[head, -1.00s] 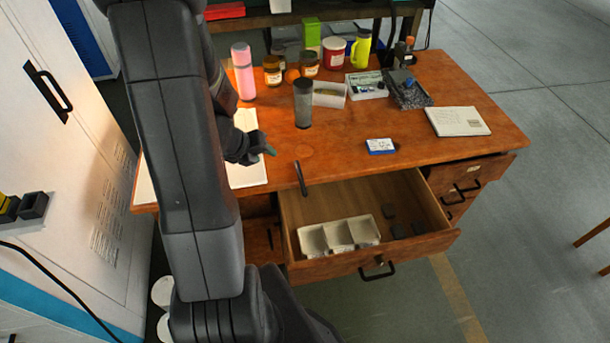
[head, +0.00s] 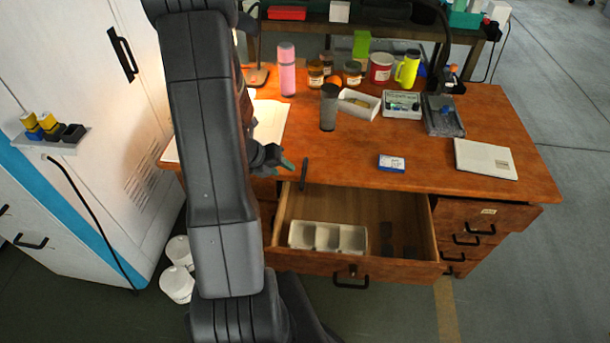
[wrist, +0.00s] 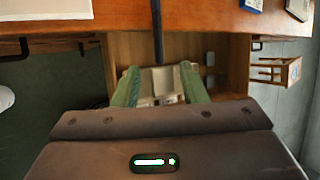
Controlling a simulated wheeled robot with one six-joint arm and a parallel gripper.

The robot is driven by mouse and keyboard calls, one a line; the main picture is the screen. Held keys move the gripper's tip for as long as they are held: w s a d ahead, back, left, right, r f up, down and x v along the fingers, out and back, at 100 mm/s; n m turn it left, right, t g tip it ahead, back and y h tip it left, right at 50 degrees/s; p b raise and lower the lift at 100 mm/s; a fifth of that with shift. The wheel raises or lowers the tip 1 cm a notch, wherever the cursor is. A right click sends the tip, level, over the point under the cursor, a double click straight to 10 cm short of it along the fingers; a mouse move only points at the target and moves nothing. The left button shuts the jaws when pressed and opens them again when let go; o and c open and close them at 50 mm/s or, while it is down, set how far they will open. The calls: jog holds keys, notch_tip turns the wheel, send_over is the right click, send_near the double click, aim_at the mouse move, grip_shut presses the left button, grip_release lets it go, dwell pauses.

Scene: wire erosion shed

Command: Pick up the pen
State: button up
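The likely pen (head: 304,174) is a thin dark stick at the desk's front edge, above the open drawer, in the head view. In the wrist view the dark stick (wrist: 157,30) runs down from the top across the desk edge, its near end apparently overhanging. My gripper (head: 287,165) is just left of the stick in the head view. In the wrist view its two green fingers (wrist: 160,75) are spread apart, with nothing seen held between them. The stick lies beyond the fingertips, roughly in line with the gap.
The wooden desk (head: 450,135) has an open drawer (head: 300,261) holding a white divided tray (head: 327,238) and dark blocks. A dark cup (head: 329,107), pink bottle (head: 287,70), small blue-white box (head: 391,163) and notebook (head: 486,158) stand or lie on the desk. A white cabinet (head: 90,130) is left.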

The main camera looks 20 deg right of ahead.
aim_at(304, 173)
jog(key=x, duration=1)
jog(key=shift+w, duration=0.3)
jog(key=shift+f, duration=0.1)
grip_shut()
